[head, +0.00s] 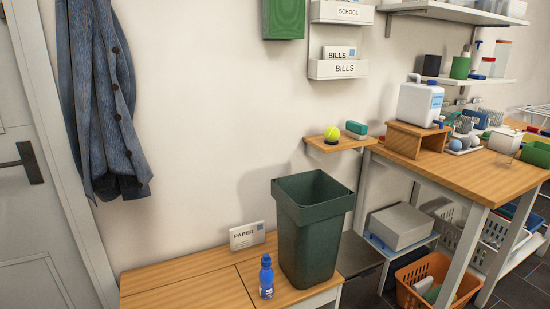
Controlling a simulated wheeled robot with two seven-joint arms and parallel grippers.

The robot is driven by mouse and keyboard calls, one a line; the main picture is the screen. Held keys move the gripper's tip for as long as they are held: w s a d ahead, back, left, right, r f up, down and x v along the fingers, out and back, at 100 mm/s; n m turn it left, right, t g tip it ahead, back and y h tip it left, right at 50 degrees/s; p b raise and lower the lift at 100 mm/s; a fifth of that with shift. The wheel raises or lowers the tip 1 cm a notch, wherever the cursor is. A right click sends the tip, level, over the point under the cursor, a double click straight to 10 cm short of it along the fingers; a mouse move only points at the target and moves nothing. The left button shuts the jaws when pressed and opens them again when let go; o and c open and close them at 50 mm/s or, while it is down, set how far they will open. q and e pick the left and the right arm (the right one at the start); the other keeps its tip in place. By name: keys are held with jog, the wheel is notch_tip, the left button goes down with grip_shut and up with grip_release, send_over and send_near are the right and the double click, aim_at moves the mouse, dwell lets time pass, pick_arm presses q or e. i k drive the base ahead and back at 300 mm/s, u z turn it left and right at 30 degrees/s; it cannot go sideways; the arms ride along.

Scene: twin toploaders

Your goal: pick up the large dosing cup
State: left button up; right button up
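I cannot clearly pick out the large dosing cup. A small clear cup-like object (503,159) stands near the front edge of the wooden table at the right, but its size and kind are hard to tell. A white jug (419,102) with a blue label and blue tap stands on a wooden riser (407,137) on the same table. Small items crowd the table right of the jug and partly hide one another. Neither of my grippers is in view.
A green bin (312,228) and a blue bottle (266,276) stand on a low wooden bench (190,284). A small shelf (341,144) holds a tennis ball (332,134). The table's front middle is bare.

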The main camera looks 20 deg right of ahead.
aim_at(504, 156)
jog(key=z, duration=2.3)
jog(key=i, duration=2.3)
jog(key=z, duration=2.1)
jog(key=i, duration=0.35)
jog(key=u, duration=2.95)
